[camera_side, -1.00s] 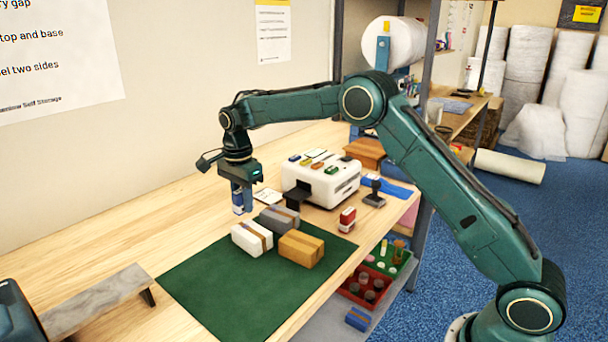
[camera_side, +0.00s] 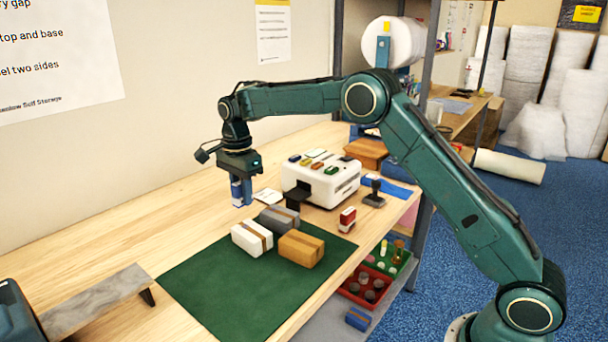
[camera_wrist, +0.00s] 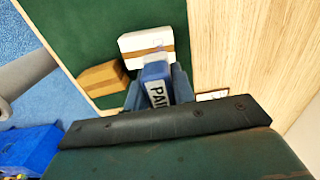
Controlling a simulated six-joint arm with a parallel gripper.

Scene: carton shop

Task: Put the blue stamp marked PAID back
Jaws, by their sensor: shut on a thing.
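The blue stamp marked PAID (camera_wrist: 155,82) is between the fingers of my gripper (camera_wrist: 160,92), which is shut on it. Part of its lettering shows in the wrist view. In the side view my gripper (camera_side: 241,192) holds the stamp (camera_side: 237,192) upright over the wooden bench, behind the parcels and left of the white machine. I cannot tell whether the stamp's foot touches the bench. A red and white stamp (camera_side: 347,220) stands on the bench right of the parcels. A dark stamp (camera_side: 374,193) stands on the bench behind it.
A white parcel (camera_side: 251,238), a grey parcel (camera_side: 279,218) and a brown parcel (camera_side: 301,249) sit on the green mat (camera_side: 215,290). The white machine (camera_side: 325,184) stands behind. A grey shelf (camera_side: 100,302) is at left. Bare bench (camera_side: 130,230) lies left of my gripper.

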